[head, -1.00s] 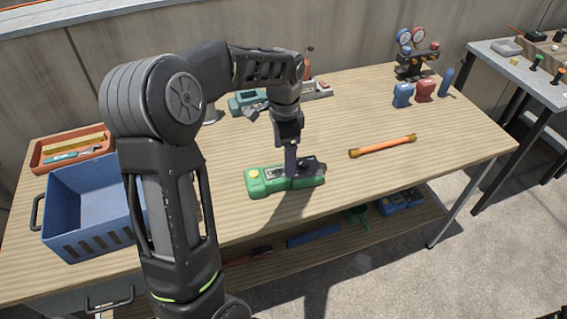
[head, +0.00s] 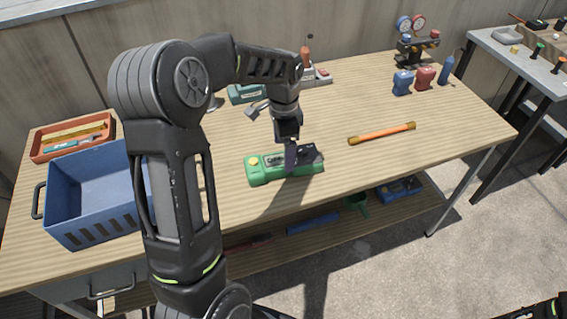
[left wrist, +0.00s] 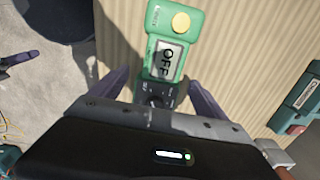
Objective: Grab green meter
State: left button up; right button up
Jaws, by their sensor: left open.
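The green meter (head: 262,173) lies flat near the front edge of the wooden bench. It has a yellow button, a display and a dark dial. In the left wrist view the meter (left wrist: 165,55) has a display reading "OFF". My left gripper (head: 291,158) points down over the meter's dial end. In the left wrist view its open fingers (left wrist: 158,92) are on either side of the meter, with gaps showing. The near part of the meter is hidden by the gripper body. A dark purple finger shape (left wrist: 20,59) at the left edge looks like part of my right gripper.
A blue crate (head: 62,217) and an orange tray (head: 48,150) are on the left. An orange rod (head: 382,133) lies to the right. A teal device (head: 245,93) is behind. Gauges (head: 411,25) stand at the back right.

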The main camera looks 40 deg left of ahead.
pick_arm(q)
notch_tip(320, 180, down, 5)
jog(key=shift+w+a+r, duration=0.1)
jog(key=shift+r, duration=0.05)
jog(key=shift+c, duration=0.4)
grip_shut()
dwell(1.0)
